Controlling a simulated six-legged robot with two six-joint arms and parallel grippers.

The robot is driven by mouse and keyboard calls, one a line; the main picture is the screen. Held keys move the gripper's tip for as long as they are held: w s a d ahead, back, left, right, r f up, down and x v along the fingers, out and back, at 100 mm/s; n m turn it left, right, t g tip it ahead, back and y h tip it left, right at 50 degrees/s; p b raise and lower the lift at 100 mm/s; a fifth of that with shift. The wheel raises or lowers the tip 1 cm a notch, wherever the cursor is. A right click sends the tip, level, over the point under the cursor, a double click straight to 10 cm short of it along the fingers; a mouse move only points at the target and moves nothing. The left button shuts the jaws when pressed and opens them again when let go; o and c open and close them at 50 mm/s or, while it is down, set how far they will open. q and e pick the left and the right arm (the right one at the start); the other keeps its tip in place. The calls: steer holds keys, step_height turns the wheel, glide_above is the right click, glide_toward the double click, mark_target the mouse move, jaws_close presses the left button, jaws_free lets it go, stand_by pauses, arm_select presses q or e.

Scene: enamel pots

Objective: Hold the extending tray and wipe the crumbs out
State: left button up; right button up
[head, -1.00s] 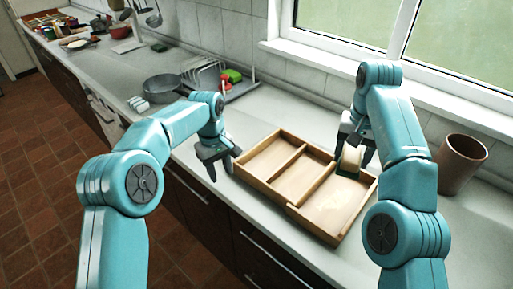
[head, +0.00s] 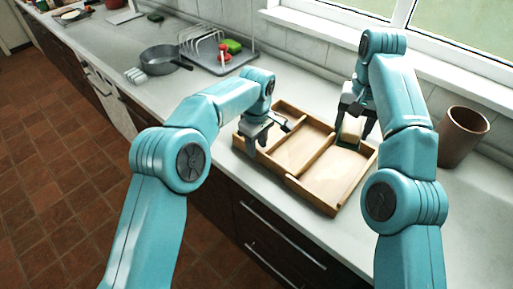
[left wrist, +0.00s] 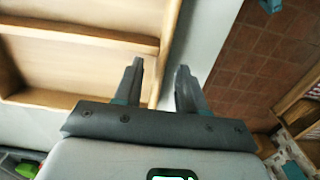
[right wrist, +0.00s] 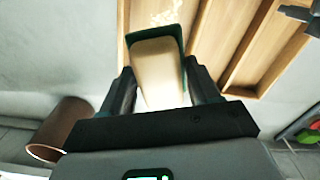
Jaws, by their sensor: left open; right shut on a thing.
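The wooden extending tray (head: 312,198) lies on the counter, its compartments open upward; its walls also show in the left wrist view (left wrist: 75,34). My left gripper (head: 269,140) is open at the tray's left end. In the left wrist view the tray's outer wall runs between its fingers (left wrist: 158,80); contact cannot be told. My right gripper (head: 353,124) is shut on a brush (head: 350,132) with a pale block and green edge, at the back of the right compartment. The brush fills the right wrist view's middle (right wrist: 160,75). Pale specks, perhaps crumbs (right wrist: 265,18), show on the tray floor beside it.
A brown cup (head: 461,138) stands right of the tray, near the window sill. A grey pan (head: 163,60) and a dish rack (head: 208,50) stand further left on the counter. Dark drawers (head: 265,230) drop below the counter's front edge.

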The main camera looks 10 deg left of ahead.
arm_select(q)
steer(key=shift+w+f, duration=0.1)
steer(key=shift+f, duration=1.15)
jaws_close()
stand_by(0.5)
